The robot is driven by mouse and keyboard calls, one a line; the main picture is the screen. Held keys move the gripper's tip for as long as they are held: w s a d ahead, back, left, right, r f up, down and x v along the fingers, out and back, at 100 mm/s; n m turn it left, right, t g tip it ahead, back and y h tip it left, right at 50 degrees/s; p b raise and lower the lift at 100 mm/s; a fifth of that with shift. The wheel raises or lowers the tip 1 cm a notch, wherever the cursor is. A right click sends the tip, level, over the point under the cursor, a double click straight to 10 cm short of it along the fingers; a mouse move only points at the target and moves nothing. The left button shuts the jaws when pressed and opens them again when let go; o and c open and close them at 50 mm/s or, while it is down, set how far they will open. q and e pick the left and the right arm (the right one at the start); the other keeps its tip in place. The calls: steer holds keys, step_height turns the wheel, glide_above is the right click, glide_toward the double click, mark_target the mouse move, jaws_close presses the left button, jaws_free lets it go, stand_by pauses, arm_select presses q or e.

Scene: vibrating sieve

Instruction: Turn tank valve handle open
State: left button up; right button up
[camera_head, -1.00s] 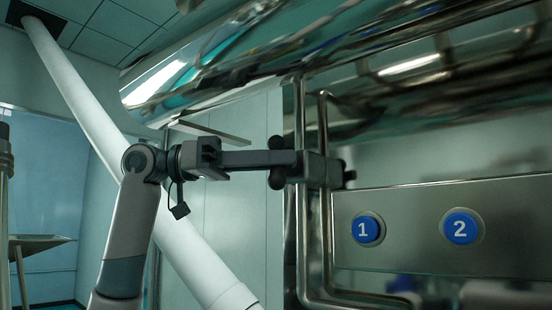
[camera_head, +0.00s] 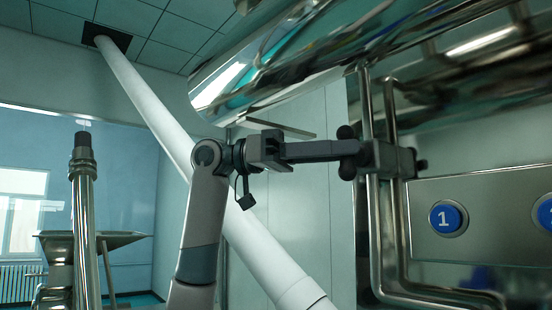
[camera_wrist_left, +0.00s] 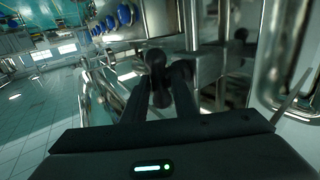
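The valve handle (camera_head: 347,152) is a dark, upright bar with a round knob at each end, on a dark valve body beside steel pipes. My left gripper (camera_head: 338,151) reaches it level from the left, with its fingertips at the bar between the knobs. In the left wrist view the handle (camera_wrist_left: 159,78) stands between the two dark fingers of my left gripper (camera_wrist_left: 161,88). The fingers are very close to it on both sides; whether they press on it is unclear. My right gripper is not in view.
A large shiny steel vessel (camera_head: 300,60) hangs above the arm. Bent steel pipes (camera_head: 372,240) and a panel with numbered blue buttons (camera_head: 447,218) lie right of the handle. A thick white pipe (camera_head: 165,125) slopes behind my arm. A steel post (camera_head: 84,215) stands at left.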

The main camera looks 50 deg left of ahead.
arm_select(q)
steer(key=b+v, duration=0.4)
steer(key=v, duration=1.2)
steer(key=shift+b, duration=0.3)
steer(key=shift+s+a, duration=0.1)
